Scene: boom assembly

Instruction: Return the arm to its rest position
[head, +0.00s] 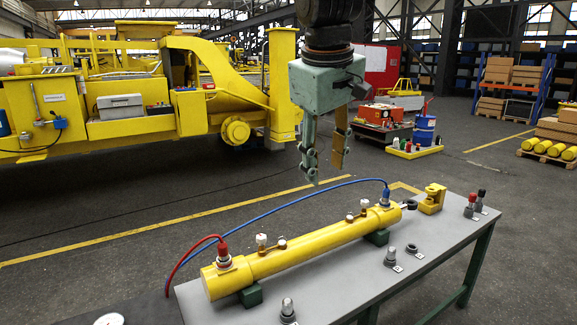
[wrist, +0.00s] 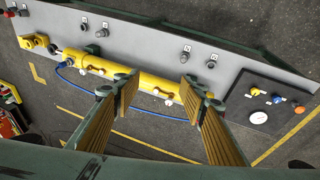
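My gripper (head: 325,160) hangs in the air above and behind the workbench, fingers pointing down. In the wrist view its two fingers (wrist: 160,93) stand well apart with nothing between them, so it is open and empty. The yellow hydraulic cylinder (head: 310,245) lies on green supports on the bench, below my gripper and apart from it. A red hose (head: 190,255) ends at the cylinder's left port and a blue hose (head: 290,198) at its right port. The cylinder also shows in the wrist view (wrist: 135,79), partly hidden behind the fingers.
The grey bench (head: 350,285) carries several small fittings and a yellow clevis block (head: 432,199). In the wrist view a dark panel (wrist: 265,100) with a gauge and knobs stands at the right. A large yellow boom machine (head: 130,100) is behind. Open floor lies between it and the bench.

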